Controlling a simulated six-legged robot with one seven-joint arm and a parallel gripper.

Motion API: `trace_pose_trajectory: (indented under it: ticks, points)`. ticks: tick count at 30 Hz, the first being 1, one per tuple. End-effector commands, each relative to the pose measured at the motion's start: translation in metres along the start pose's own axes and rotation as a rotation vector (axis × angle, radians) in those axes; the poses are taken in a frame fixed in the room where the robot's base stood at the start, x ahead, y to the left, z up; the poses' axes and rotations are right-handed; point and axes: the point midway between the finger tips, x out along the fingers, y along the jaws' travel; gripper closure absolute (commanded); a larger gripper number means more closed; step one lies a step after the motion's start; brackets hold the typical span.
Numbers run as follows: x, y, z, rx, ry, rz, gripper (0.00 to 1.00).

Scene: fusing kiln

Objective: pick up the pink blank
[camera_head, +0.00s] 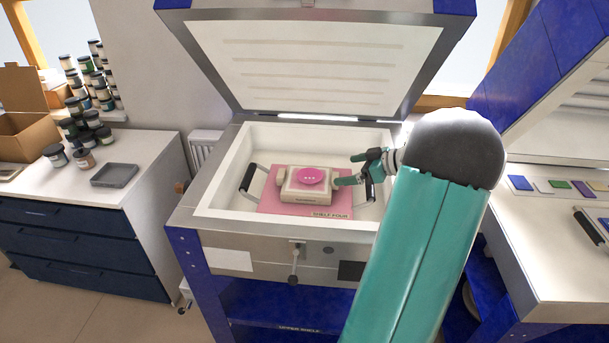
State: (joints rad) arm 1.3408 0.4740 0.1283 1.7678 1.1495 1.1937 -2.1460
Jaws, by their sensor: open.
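The pink blank (314,175) is a round, bright pink disc with small pale marks in its middle. It sits on top of a cream block-shaped mould (305,196) inside the open kiln. The mould stands on a pink shelf board (280,207) labelled "SHELF FOUR". My gripper (343,170) is to the right of the blank, over the kiln chamber, with its fingers pointing left. The fingers are open with nothing seen between them. They look close to the blank's right edge, but I cannot tell the exact gap.
The kiln's raised lid (318,60) stands behind the chamber. Black handles (248,178) flank the shelf board, and the pale chamber walls (228,190) surround it. A white counter (135,150) with jars and a grey tray (114,175) is at left. Coloured glass pieces lie at right.

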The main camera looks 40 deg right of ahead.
Motion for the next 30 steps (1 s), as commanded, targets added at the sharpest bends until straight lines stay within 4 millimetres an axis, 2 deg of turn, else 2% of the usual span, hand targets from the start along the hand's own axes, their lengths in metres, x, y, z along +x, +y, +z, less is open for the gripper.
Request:
trace_pose_trajectory:
  ticks: [12, 20, 27, 30]
  points:
    - [0.069, -0.004, 0.002, 0.005, -0.002, 0.002, 0.03]
    - [0.088, -0.001, 0.002, 0.003, -0.004, 0.002, 0.03]
    - [0.124, 0.003, 0.0, 0.004, -0.002, -0.002, 0.03]
    - [0.132, 0.004, 0.001, 0.004, -0.004, 0.001, 0.03]
